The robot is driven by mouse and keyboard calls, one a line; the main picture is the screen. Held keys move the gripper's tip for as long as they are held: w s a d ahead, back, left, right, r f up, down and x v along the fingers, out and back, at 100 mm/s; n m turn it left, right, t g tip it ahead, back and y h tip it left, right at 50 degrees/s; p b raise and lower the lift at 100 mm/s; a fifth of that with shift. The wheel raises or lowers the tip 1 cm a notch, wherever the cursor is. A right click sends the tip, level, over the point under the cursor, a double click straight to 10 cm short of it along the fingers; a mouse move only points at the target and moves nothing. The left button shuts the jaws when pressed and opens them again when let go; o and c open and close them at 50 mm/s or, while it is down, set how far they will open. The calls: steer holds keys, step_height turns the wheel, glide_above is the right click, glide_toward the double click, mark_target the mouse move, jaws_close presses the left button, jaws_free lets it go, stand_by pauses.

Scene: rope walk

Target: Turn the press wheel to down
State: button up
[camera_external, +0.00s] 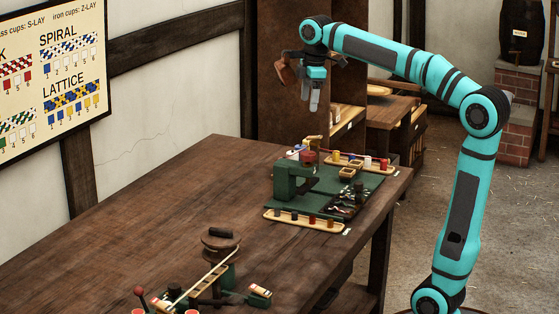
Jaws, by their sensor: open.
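A green C-shaped frame (284,186), which looks like the press, stands on a green mat at the far end of the workbench. A small reddish-brown round part (309,157) shows at its back; I cannot tell for sure that it is the press wheel, or which way it is turned. My gripper (314,104) hangs in the air above the press with its fingers pointing down. It is open, touches nothing below, and holds nothing that I can make out.
Pale trays with small cups lie behind (357,161) and in front (303,220) of the green mat (362,184). A brown round-topped device (221,241) stands on the near workbench. The middle of the workbench (180,205) is clear. A wooden cabinet (394,112) stands beyond.

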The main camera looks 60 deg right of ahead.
mark_target(308, 153)
steer(key=shift+n+g, duration=0.4)
steer(key=shift+g, duration=0.3)
steer(key=f, duration=1.1)
steer(key=d+f, duration=0.1)
steer(key=f, duration=0.4)
steer(key=shift+w+f, duration=0.35)
steer(key=shift+f, duration=0.05)
steer(key=c, duration=1)
